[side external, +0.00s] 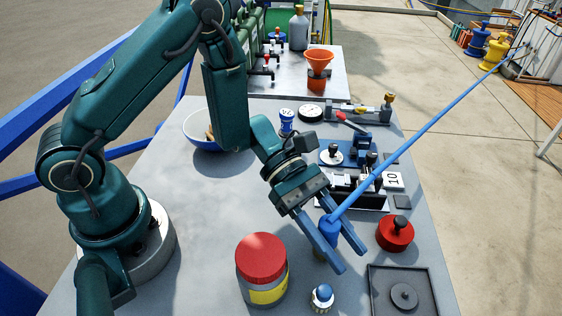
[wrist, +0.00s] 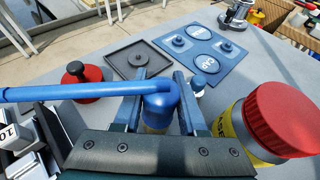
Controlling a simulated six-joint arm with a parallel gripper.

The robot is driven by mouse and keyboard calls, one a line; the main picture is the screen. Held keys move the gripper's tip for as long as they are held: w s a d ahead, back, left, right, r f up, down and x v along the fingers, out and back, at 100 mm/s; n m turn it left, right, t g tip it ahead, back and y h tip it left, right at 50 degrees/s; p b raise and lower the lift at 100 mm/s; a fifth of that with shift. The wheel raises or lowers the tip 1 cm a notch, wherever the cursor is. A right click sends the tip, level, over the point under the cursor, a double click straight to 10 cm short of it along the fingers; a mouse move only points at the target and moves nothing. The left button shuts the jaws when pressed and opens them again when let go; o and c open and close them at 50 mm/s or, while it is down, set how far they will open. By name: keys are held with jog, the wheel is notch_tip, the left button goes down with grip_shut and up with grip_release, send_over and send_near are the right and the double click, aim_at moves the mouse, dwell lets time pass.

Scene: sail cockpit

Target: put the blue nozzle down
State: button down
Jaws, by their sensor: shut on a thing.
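The blue nozzle (side external: 329,230) is between the two fingers of my gripper (side external: 350,258), which is shut on it. Its long thin blue tube reaches up and to the right in the side view. In the wrist view the nozzle (wrist: 162,108) sits between the fingers (wrist: 159,78), and its tube runs off to the left. A pale yellowish part shows just under the nozzle body. I cannot tell whether the nozzle's lower end touches the table (side external: 200,270); the fingers hide part of it.
A red-lidded jar (side external: 262,268) and a small blue-capped bottle (side external: 322,298) stand close by. A red knobbed disc (side external: 395,232) and a black tray (side external: 378,275) are to the right. Blocks and fixtures crowd the table behind.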

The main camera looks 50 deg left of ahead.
jog(key=shift+f, duration=0.35)
jog(key=shift+c, duration=2.3)
grip_release()
jog(key=shift+f, duration=0.1)
